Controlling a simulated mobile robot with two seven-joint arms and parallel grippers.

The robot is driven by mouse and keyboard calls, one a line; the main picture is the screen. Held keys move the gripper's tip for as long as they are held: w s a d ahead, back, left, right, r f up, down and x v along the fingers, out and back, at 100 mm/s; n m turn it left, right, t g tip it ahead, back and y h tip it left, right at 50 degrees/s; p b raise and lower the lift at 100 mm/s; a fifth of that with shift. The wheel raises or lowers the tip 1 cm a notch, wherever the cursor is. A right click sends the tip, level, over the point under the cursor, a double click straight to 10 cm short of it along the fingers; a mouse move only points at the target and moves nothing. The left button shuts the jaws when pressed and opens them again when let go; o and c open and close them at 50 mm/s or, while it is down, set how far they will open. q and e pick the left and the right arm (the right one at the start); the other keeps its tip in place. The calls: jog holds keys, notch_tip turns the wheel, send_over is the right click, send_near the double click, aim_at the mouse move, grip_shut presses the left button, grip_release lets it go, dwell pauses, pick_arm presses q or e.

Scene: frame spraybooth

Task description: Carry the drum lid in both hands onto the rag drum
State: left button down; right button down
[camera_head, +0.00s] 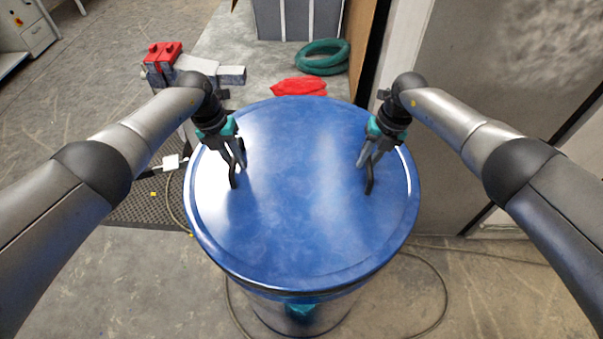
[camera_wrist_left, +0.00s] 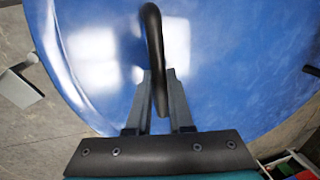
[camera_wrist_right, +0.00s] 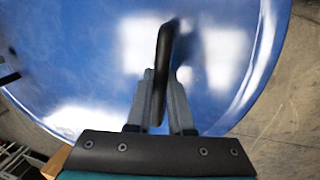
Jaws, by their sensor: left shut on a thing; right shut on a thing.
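The round blue drum lid (camera_head: 300,190) lies roughly level in the middle of the head view and also fills much of the left wrist view (camera_wrist_left: 230,60) and right wrist view (camera_wrist_right: 90,60). My left gripper (camera_head: 237,158) is shut on its left black handle (camera_wrist_left: 156,50). My right gripper (camera_head: 369,157) is shut on its right black handle (camera_wrist_right: 163,60). The rag drum (camera_head: 270,312) shows below the lid's front edge, with a teal patch on its front. The lid hides its rim, so I cannot tell whether they touch.
A bench (camera_head: 225,50) behind the lid carries a red cloth (camera_head: 299,87), a coiled green hose (camera_head: 322,57) and a grey bin (camera_head: 298,20). A grey panel (camera_head: 480,100) stands at the right. A cable (camera_head: 443,290) lies on the floor around the drum.

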pick_arm(q)
jog(key=shift+a+f, duration=0.1)
jog(key=shift+f, duration=0.25)
pick_arm(e)
jog(key=shift+d+f, duration=0.1)
jog(key=shift+f, duration=0.2)
pick_arm(q)
jog(key=c, duration=1.2)
grip_release()
pick_arm(e)
jog(key=c, duration=1.2)
grip_release()
pick_arm(q)
jog(key=o, duration=0.4)
pick_arm(e)
jog(key=o, duration=0.4)
pick_arm(q)
jog(key=shift+r, duration=0.1)
notch_tip(320, 180, up, 12)
jog(key=a, duration=0.2)
jog(key=shift+f, duration=0.2)
pick_arm(e)
notch_tip(320, 180, up, 12)
jog(key=d, duration=0.2)
pick_arm(q)
jog(key=shift+a, duration=0.1)
pick_arm(e)
jog(key=shift+s+d+f, duration=0.1)
